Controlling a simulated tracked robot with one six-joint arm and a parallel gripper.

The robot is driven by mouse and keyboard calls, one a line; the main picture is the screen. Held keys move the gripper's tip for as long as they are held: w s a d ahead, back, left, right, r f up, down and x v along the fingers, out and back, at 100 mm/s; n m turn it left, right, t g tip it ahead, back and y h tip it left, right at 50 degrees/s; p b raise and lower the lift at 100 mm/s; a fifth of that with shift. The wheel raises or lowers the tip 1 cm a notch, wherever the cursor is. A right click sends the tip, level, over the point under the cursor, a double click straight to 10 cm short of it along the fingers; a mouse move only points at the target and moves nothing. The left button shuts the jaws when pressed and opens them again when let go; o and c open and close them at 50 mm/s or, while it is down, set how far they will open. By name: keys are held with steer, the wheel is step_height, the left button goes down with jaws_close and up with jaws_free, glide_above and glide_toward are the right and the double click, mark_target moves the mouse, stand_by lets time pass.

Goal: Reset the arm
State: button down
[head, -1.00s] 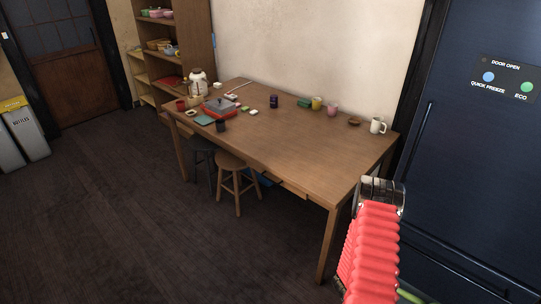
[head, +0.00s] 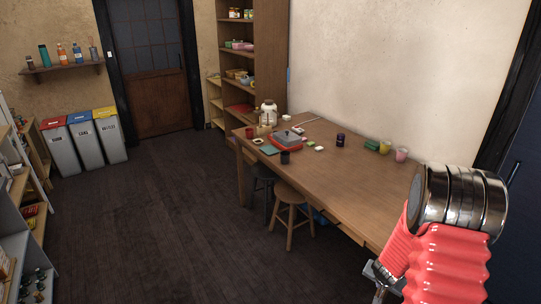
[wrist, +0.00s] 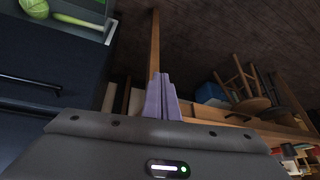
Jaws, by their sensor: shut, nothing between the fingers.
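My gripper (wrist: 162,95) shows in the wrist view as two pale purple fingers, pressed together with nothing between them. In the head view my red-sleeved arm with a shiny metal joint rises at the lower right, in front of the table's right end. The fingers cannot be made out clearly there. In the wrist view the picture is tipped over, and the fingers point toward a wooden table leg (wrist: 154,45), apparently apart from it.
The wooden table (head: 335,185) holds dishes and cups, with stools (head: 291,213) at its front. A dark blue fridge (head: 520,215) stands at the right. Bins (head: 87,145) and shelves line the left. The dark floor (head: 165,220) is clear. A green cabbage (wrist: 34,8) shows in the wrist view.

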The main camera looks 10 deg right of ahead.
steer(key=s+a+r+n+t+y, duration=0.1)
steer(key=a+r+n+y, duration=0.1)
steer(key=a+r, duration=0.85)
steer(key=a+r+n+t+y, duration=0.1)
steer(key=a+r+n, duration=0.2)
steer(key=a+r, duration=0.75)
steer(key=s+a+r+n, duration=0.2)
steer(key=s+a+r, duration=0.2)
steer(key=s+r, duration=0.3)
steer(key=s+a+r+n, duration=0.2)
steer(key=s+r, duration=0.6)
steer(key=s, duration=0.6)
steer(key=shift+s+a+g, duration=0.35)
steer(key=shift+a+g, duration=0.05)
steer(key=shift+a, duration=0.45)
steer(key=shift+r, duration=0.1)
